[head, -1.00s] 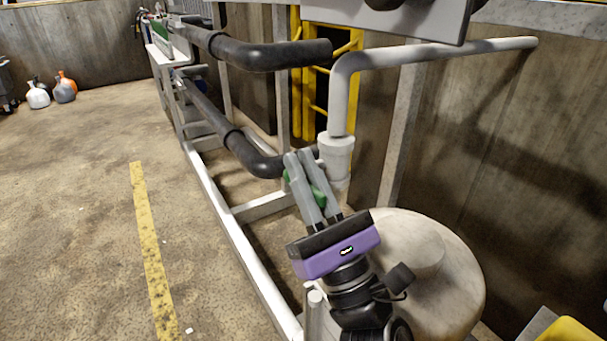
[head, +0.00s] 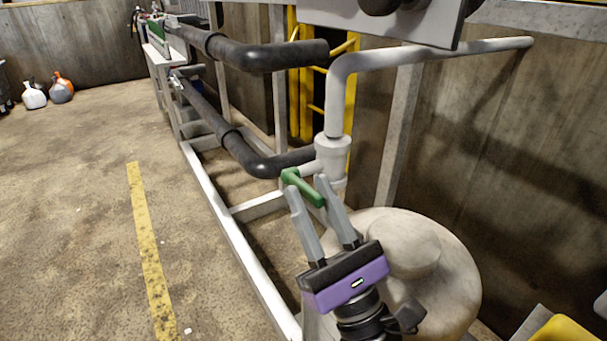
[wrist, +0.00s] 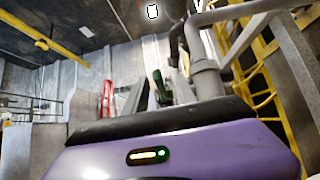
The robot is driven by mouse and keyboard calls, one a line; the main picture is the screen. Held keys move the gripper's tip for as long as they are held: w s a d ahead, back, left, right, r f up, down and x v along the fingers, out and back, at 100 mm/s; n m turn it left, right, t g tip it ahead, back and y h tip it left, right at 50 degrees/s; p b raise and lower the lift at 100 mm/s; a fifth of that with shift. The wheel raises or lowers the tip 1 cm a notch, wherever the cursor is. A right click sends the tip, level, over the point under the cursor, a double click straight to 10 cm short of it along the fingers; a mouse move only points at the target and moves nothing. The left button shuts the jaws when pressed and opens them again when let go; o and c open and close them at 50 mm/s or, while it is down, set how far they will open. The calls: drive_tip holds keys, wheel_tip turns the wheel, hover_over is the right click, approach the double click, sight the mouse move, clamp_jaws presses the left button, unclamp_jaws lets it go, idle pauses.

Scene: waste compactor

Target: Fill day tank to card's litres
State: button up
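A green valve lever (head: 303,186) sits on the small side outlet of a white pipe fitting (head: 332,155) above the tank. The round off-white tank (head: 440,270) stands below the pipe at lower right. My gripper (head: 309,187) has its grey fingers apart, pointing up toward the lever. The lever appears between or just beyond the fingertips; I cannot tell whether they touch it. In the wrist view the green lever (wrist: 158,88) stands upright ahead, with a grey finger near it. No litres card or level gauge can be read.
Black pipes (head: 270,56) and a white frame (head: 235,250) run along the left of the tank. A grey panel (head: 400,20) hangs above. A yellow ladder (head: 303,90) stands behind. Several jugs (head: 60,92) sit far left.

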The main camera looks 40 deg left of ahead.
sight(313, 203)
drive_tip(key=shift+v, duration=1.9)
